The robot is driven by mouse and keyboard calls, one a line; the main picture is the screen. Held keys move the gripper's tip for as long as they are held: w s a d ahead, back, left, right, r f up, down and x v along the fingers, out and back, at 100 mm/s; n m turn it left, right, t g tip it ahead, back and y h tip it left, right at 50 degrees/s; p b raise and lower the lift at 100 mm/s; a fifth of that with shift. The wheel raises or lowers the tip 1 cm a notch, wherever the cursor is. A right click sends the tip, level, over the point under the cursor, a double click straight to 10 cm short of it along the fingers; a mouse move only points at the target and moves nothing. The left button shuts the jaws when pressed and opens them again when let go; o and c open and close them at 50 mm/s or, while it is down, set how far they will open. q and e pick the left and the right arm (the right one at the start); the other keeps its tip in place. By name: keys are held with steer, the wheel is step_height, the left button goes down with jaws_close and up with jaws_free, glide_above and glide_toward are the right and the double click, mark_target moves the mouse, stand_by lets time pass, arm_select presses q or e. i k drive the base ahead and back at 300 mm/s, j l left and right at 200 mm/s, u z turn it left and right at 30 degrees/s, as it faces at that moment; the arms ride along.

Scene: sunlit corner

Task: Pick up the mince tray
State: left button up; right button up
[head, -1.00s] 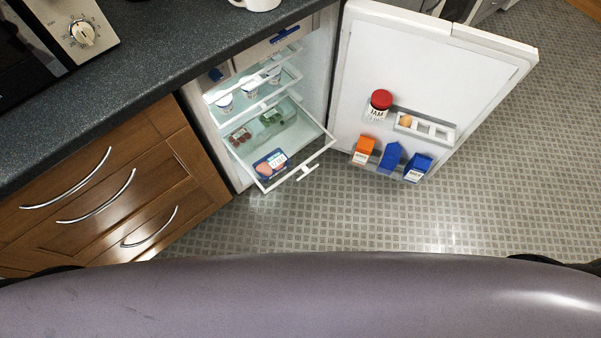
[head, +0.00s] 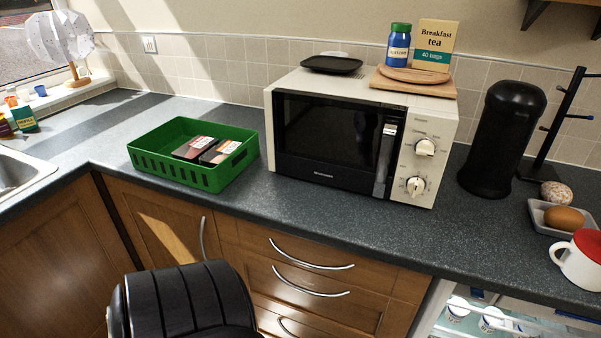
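I cannot make out a mince tray for certain in the head view. Two dark packs with white and red labels, a left one (head: 194,148) and a right one (head: 220,152), lie side by side in a green basket (head: 178,175) on the counter. Their labels are too small to read. The open fridge (head: 437,308) shows only its top part at the lower right, with white pots (head: 458,309) on a shelf; its drawer is out of view. Neither of my grippers is in view.
A microwave (head: 335,145) stands right of the basket. Right of it are a black canister (head: 502,140), a dark mug stand (head: 556,125), a grey tray (head: 541,222) with an egg-like item, and a red-and-white mug (head: 580,262). Counter left of the basket is clear.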

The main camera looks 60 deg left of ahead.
mark_target(192, 152)
steer(key=u, duration=2.5)
